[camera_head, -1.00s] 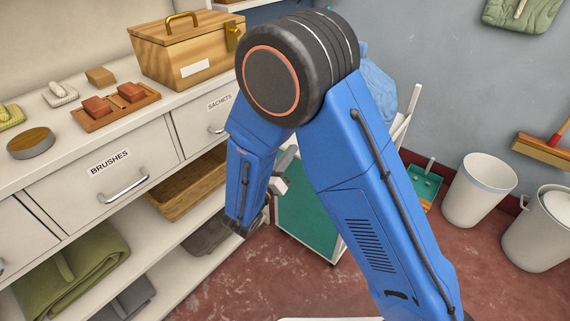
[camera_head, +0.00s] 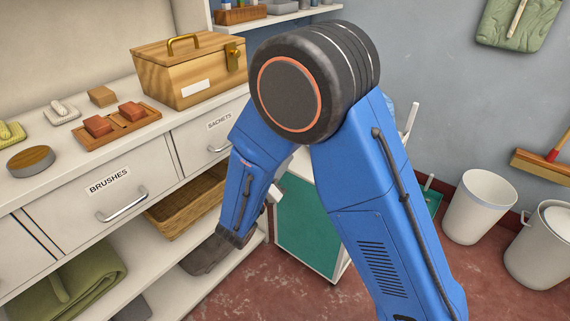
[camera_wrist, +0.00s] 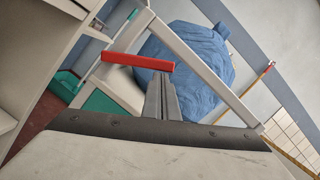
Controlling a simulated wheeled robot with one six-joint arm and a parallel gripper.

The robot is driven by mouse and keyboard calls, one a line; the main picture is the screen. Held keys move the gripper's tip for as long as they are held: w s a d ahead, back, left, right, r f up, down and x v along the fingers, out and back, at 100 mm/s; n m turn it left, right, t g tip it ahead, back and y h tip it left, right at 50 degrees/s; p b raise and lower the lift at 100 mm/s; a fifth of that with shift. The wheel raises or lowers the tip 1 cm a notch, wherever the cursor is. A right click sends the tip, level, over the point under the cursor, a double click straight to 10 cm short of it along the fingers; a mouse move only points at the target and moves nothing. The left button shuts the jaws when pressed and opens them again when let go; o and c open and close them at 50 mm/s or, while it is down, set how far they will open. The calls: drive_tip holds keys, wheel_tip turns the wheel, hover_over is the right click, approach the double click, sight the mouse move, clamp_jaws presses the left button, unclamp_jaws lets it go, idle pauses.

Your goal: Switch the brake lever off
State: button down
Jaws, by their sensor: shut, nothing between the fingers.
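A red bar (camera_wrist: 138,62) shows in the wrist view, just beyond my gripper's fingertips; it may be the brake lever, but its mounting is unclear. My gripper (camera_wrist: 162,82) is shut and empty, its grey fingers pointing up the picture toward the bar's right end. I cannot tell whether they touch it. Behind the bar is a pale frame (camera_wrist: 205,70) with a large blue bundle (camera_wrist: 192,55). In the head view my blue arm hides most of my gripper and the lever area. A trolley with a green panel (camera_head: 308,228) stands behind the arm.
A white counter with drawers (camera_head: 95,190) and open shelves runs along the left, close to my arm. A wooden box (camera_head: 190,72) stands on it. White bins (camera_head: 478,208) stand at the right by the grey wall. Red floor (camera_head: 255,290) is clear in front.

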drive_tip(key=w+a+r+n+g+y, duration=0.1)
drive_tip(key=w+a+r+n+y, duration=0.1)
drive_tip(key=r+n, duration=0.4)
drive_tip(key=shift+w+a+r+n+y, duration=0.35)
drive_tip(key=shift+w+a+n, duration=0.75)
drive_tip(key=shift+n, duration=1.6)
drive_tip(key=shift+s+a, duration=0.25)
drive_tip(key=shift+a, duration=0.1)
